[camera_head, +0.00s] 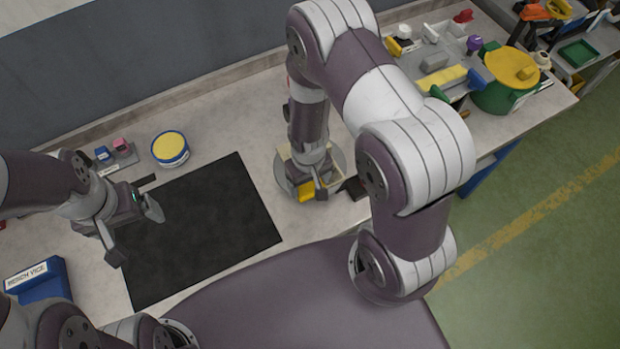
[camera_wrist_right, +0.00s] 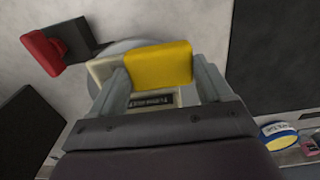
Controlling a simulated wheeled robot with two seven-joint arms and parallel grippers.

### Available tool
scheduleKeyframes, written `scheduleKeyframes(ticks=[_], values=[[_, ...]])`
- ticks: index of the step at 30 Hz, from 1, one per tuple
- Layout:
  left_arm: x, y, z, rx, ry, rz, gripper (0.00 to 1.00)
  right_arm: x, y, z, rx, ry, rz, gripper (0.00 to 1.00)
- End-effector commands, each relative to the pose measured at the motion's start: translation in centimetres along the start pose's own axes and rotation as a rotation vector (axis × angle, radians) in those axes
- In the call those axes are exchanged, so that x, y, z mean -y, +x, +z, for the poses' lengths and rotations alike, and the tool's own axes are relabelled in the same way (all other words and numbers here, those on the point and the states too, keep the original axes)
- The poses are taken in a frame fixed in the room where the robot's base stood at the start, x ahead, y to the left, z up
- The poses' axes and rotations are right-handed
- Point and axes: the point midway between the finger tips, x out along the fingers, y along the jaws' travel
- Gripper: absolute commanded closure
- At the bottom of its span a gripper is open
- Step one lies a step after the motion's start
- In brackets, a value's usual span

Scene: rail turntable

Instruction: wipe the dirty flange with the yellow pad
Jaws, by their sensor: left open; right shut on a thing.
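My right gripper (camera_head: 316,192) is shut on the yellow pad (camera_head: 306,191), low over the bench. In the right wrist view the pad (camera_wrist_right: 160,66) sits between the two fingers (camera_wrist_right: 163,84). Below it is a grey round disc (camera_head: 282,176) with a cream block (camera_head: 284,153) on it. The disc's rim (camera_wrist_right: 118,47) and the block (camera_wrist_right: 101,70) also show in the wrist view, partly hidden by pad and fingers. I cannot make out a dirty flange or whether the pad touches anything. My left gripper (camera_head: 134,232) is open and empty above the black mat (camera_head: 205,235).
A blue tin with a yellow top (camera_head: 170,147) stands behind the mat. A red-ended dark part (camera_wrist_right: 43,53) lies near the disc. A green pot with a yellow lid (camera_head: 508,75) and small parts crowd the right end.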

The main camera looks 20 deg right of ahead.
Motion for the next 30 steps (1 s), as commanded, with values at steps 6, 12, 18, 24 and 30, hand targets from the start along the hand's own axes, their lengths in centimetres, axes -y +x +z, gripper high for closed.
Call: scheduleKeyframes(ticks=[6,12,18,24,30], values=[[0.0,-0.6,-0.1,0.000,0.000,0.000,0.11,-1.5,-0.2,0.1,0.002,0.005,0.000,0.46],[0.0,-0.6,-0.1,0.000,0.000,0.000,0.11,-1.9,-0.1,0.0,0.001,0.000,0.000,0.46],[0.0,-0.7,-0.1,0.000,0.000,0.000,0.11,-2.2,-0.1,0.0,0.001,0.002,0.000,0.46],[0.0,-1.0,-0.1,0.000,0.000,0.000,0.11,-3.6,-0.1,0.0,0.000,0.003,0.000,0.46],[0.0,-1.0,-0.1,0.000,0.000,0.000,0.11,-3.8,0.1,0.0,0.000,0.000,0.000,0.46]])
